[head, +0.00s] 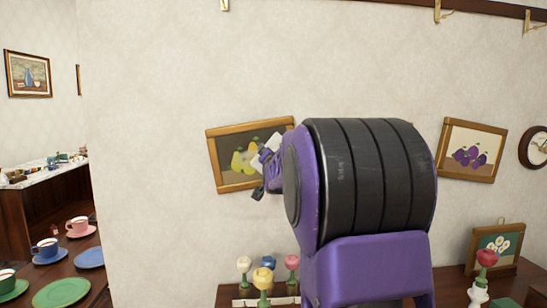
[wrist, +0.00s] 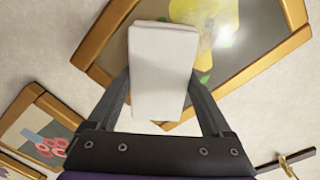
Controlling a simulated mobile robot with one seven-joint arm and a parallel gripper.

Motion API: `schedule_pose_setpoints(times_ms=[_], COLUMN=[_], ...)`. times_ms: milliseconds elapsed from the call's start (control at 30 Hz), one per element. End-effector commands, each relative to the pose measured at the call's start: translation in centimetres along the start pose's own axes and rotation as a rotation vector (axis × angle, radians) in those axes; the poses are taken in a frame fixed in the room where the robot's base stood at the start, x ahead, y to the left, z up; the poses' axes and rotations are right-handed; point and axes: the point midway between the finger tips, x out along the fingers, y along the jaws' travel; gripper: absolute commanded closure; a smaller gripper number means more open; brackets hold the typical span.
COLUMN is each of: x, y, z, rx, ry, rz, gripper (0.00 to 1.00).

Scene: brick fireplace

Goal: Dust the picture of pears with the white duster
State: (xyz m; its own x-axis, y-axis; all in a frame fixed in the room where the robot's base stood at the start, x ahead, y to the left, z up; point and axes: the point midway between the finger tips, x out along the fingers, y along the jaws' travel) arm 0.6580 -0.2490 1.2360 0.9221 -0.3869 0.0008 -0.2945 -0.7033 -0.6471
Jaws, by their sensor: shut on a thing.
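The picture of pears (head: 225,152), yellow pears on a dark ground in a wooden frame, hangs tilted on the wall in the head view. It fills the upper right of the wrist view (wrist: 250,45). My gripper (wrist: 160,84) is shut on the white duster (wrist: 163,62), a plain white block between its two fingers. In the wrist view the duster overlaps the picture's lower left part and frame. In the head view my gripper (head: 265,172) is at the picture's right half, partly hidden by my arm. I cannot tell whether the duster touches the picture.
A picture of plums (head: 470,150) and a round clock (head: 533,148) hang at right. Below are flower ornaments (head: 263,278) and a small framed picture (head: 495,246). A table with cups and plates (head: 62,292) is at lower left.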

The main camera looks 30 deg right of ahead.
Motion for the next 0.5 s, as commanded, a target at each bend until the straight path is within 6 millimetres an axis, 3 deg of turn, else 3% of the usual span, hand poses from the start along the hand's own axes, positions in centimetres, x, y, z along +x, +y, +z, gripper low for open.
schedule_pose_setpoints(times_ms=[233,500], x=[0.1,0.2], y=[-1.8,-2.5], z=[1.7,2.5], rx=[0.001,0.001], ry=[-0.002,-0.002], rz=[-0.003,-0.002], gripper=[0.61,0.61])
